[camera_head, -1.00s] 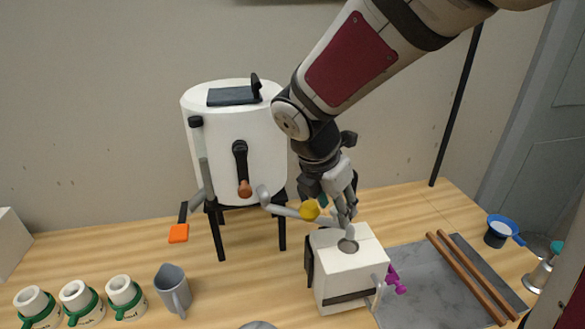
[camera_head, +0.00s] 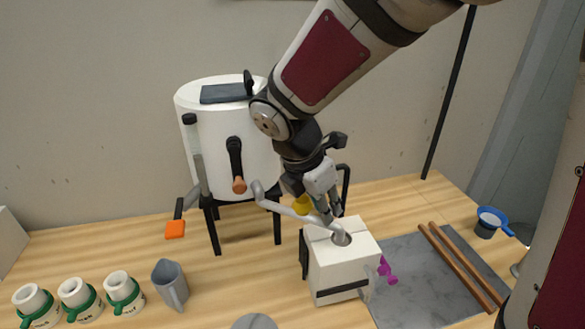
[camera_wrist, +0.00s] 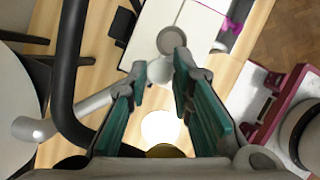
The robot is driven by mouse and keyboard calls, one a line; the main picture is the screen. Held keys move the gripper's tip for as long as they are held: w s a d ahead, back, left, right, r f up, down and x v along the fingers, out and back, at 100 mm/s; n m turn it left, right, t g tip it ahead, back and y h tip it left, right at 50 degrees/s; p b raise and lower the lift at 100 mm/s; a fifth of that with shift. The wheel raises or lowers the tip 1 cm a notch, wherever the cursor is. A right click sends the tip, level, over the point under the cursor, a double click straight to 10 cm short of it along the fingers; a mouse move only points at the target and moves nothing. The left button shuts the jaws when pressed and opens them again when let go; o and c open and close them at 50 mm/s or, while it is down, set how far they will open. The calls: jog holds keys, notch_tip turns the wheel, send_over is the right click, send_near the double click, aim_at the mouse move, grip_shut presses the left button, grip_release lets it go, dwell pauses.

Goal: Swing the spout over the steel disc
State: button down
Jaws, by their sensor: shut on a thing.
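The spout (camera_head: 278,206) is a grey bent tube running from the white tank (camera_head: 205,145) toward the white box (camera_head: 342,268), with a yellow part (camera_head: 302,204) along it. My gripper (camera_head: 328,212) is shut on the spout near its outer end, just above the box. In the wrist view the spout (camera_wrist: 92,103) enters from the left between my gripper's teal-padded fingers (camera_wrist: 158,72). A grey round disc (camera_head: 341,239) is set in the box top, right by the spout's end; it also shows in the wrist view (camera_wrist: 171,40). Whether they touch is unclear.
A grey slab (camera_head: 405,285) with two brown rods (camera_head: 460,268) lies right of the box. A grey jug (camera_head: 170,285) and three white cups with green bands (camera_head: 78,300) stand at left. Another grey round thing (camera_head: 254,322) is cut off at the bottom edge.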

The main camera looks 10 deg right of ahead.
jog(key=c, duration=1.4)
grip_release()
jog(key=shift+r, duration=0.1)
jog(key=v, duration=1.1)
jog(key=shift+a+r, duration=0.25)
jog(key=shift+r, duration=0.1)
